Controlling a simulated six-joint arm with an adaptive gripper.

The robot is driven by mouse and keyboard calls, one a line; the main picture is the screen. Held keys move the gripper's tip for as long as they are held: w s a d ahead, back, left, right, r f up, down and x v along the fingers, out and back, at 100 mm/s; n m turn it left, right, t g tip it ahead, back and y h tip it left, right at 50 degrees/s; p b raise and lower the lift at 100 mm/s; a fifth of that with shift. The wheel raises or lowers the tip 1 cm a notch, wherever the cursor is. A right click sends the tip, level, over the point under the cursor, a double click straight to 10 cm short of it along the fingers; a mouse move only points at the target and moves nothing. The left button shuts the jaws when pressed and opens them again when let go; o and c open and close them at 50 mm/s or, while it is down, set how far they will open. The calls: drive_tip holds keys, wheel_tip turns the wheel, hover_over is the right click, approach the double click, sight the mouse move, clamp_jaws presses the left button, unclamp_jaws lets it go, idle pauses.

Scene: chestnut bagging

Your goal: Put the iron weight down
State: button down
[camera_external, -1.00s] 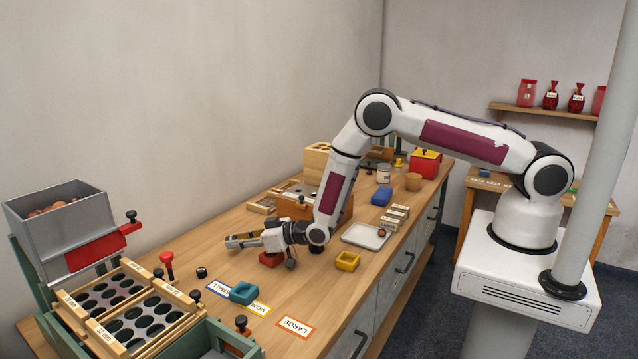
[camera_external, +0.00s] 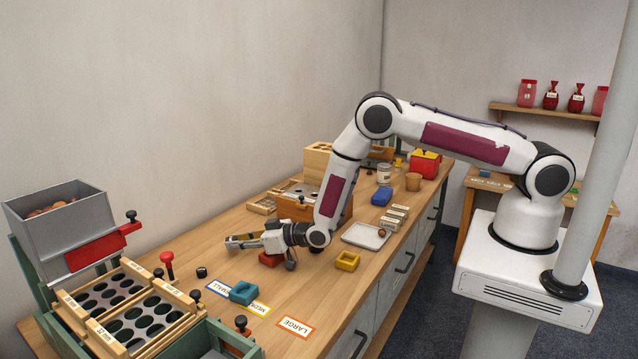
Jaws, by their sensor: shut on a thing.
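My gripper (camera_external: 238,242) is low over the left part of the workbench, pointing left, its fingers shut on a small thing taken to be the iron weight. The held thing is too small and too covered by the fingers to make out clearly. A small black piece (camera_external: 201,272) stands apart on the bench, left of and nearer than the fingers.
A metal tray (camera_external: 365,236) lies behind the yellow one. The wooden sorting frame (camera_external: 128,315) and grey hopper (camera_external: 60,225) fill the left end.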

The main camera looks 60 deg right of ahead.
drive_tip(key=shift+s+f, duration=0.1)
drive_tip(key=shift+f, duration=0.5)
drive_tip(key=c, duration=1.8)
unclamp_jaws()
drive_tip(key=shift+o, duration=0.2)
drive_tip(key=shift+r, duration=0.45)
drive_tip(key=shift+v, duration=5.95)
drive_tip(key=shift+r, duration=0.2)
